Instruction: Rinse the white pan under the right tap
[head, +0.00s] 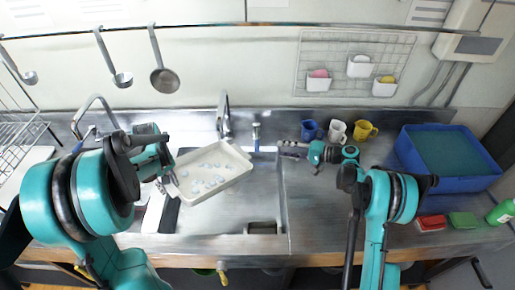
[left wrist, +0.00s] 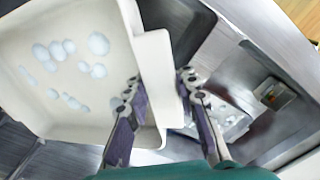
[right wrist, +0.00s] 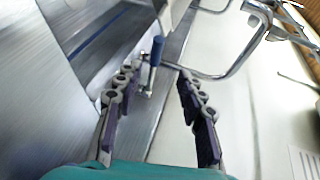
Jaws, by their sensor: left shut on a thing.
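The white pan (head: 238,172) is held slightly tilted over the sink, with several pale foam-like blobs inside. My left gripper (head: 170,176) is shut on its left rim; the left wrist view shows the rim (left wrist: 155,75) between the fingers (left wrist: 158,88). The right tap's chrome spout (head: 224,114) stands behind the pan's far edge, and no water stream is visible. Its blue-topped lever (head: 256,136) stands to the right of the spout and also shows in the right wrist view (right wrist: 156,52). My right gripper (right wrist: 158,95) is open and empty, right of the lever.
Another tap (head: 94,106) stands at the left. Blue, white and yellow mugs (head: 338,131) stand behind my right gripper, with a blue crate (head: 409,170) further right. Red and green sponges (head: 462,219) lie at the front right. Ladles (head: 164,79) hang from a rail.

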